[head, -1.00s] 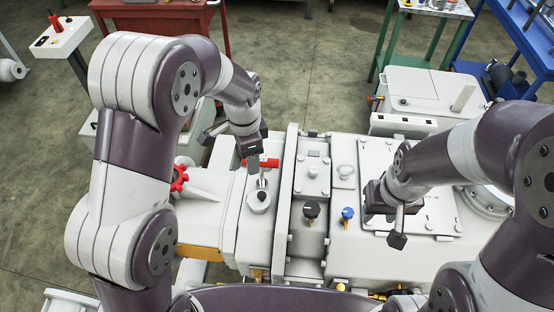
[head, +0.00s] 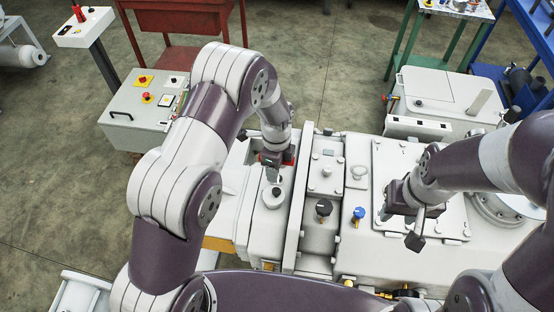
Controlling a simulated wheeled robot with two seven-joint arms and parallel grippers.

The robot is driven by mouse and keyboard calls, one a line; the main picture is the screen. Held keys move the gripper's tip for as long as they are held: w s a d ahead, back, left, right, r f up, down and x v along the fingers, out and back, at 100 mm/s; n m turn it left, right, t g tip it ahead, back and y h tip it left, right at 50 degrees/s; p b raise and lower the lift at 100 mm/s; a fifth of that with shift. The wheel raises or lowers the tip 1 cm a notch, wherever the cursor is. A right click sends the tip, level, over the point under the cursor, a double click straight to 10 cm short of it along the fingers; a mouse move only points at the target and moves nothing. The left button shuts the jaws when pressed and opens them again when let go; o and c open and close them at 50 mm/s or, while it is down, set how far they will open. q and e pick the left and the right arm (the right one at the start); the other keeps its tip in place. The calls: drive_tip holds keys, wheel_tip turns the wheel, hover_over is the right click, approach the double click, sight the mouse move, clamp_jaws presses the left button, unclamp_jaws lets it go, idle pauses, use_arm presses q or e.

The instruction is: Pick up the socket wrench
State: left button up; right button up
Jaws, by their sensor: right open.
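I cannot make out a socket wrench for certain. A small silver upright piece (head: 276,191) stands on a round grey cap on the pale machine (head: 236,222), just below my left gripper (head: 273,168). A red part (head: 290,154) shows partly behind that gripper. One left finger points down near the cap; the other is hidden, so its opening is unclear. My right gripper (head: 402,226) is open and empty over the right part of the machine, by a bolted plate (head: 455,222).
A black knob (head: 323,207) and a blue knob (head: 358,213) stick up between my grippers. A control box (head: 130,118) stands at the left. A red table (head: 185,18) and a green-legged table (head: 455,8) with small items stand behind. Floor between them is clear.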

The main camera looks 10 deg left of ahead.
use_arm(q)
drive_tip(key=shift+w+f, duration=0.1)
drive_tip(key=shift+f, duration=0.25)
drive_tip(key=shift+r, duration=0.1)
clamp_jaws()
drive_tip(key=shift+r, duration=0.1)
drive_tip(key=shift+r+b, duration=0.3)
drive_tip(key=shift+r, duration=0.05)
wheel_tip(320, 180, up, 2)
drive_tip(key=shift+r+b, duration=0.25)
drive_tip(key=shift+b, duration=0.15)
drive_tip(key=s+d+r+b, duration=0.2)
drive_tip(key=d+r, duration=0.5)
drive_tip(key=d, duration=0.4)
drive_tip(key=shift+s+d+r, duration=0.15)
drive_tip(key=shift+d+r, duration=0.05)
drive_tip(key=shift+r, duration=0.15)
